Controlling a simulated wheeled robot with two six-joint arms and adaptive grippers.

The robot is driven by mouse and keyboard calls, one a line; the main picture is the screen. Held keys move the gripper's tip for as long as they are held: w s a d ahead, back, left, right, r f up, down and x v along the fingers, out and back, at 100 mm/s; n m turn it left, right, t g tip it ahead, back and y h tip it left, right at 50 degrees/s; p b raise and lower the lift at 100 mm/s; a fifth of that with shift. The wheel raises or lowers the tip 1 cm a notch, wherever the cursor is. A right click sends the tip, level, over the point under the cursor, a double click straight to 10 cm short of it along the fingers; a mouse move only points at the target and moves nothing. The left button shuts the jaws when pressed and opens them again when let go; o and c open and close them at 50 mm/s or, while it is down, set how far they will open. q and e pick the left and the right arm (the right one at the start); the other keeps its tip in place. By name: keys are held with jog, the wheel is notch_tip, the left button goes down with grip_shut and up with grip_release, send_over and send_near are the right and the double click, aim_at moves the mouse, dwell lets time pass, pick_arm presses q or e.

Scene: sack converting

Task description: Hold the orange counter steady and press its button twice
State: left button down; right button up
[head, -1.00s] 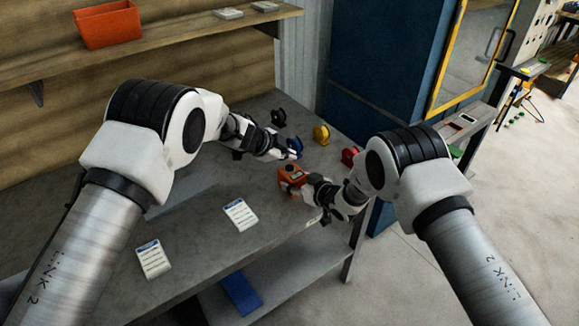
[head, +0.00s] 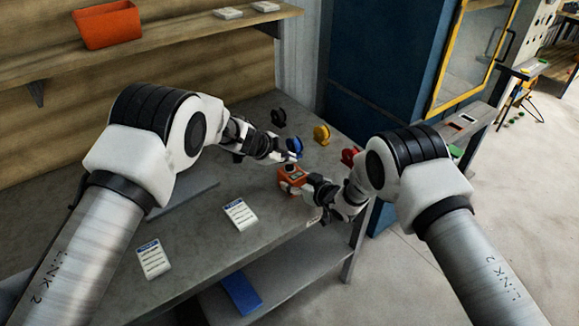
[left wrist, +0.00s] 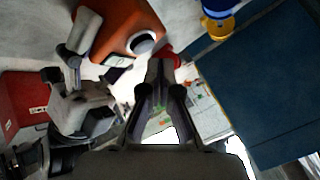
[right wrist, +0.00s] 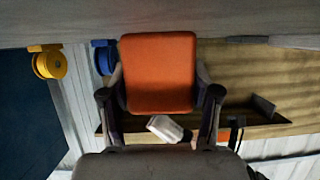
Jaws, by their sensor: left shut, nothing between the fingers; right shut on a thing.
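The orange counter (head: 291,181) is near the right end of the grey table. My right gripper (head: 304,188) is shut on it; in the right wrist view the counter's orange face (right wrist: 160,70) sits between the two fingers. In the left wrist view the counter (left wrist: 122,22) shows its dark round button with a pale ring (left wrist: 143,43) and a small display. My left gripper (head: 289,158) is shut and empty just above the counter. Its closed fingertips (left wrist: 159,70) appear near the button in the left wrist view; I cannot tell the exact gap.
Blue (head: 295,145), yellow (head: 321,133), red (head: 349,155) and black (head: 278,117) round items stand around the table's far right. Two white cards (head: 240,214) lie in front. An orange bin (head: 107,25) is on the upper shelf. A blue cabinet (head: 380,70) stands behind.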

aim_at(288, 168)
pick_arm(q)
jog(key=shift+f, duration=0.15)
dwell(0.4)
jog(key=shift+f, duration=0.3)
jog(key=shift+f, duration=0.55)
dwell(0.8)
jog(key=shift+r, duration=0.95)
jog(key=shift+r, duration=2.55)
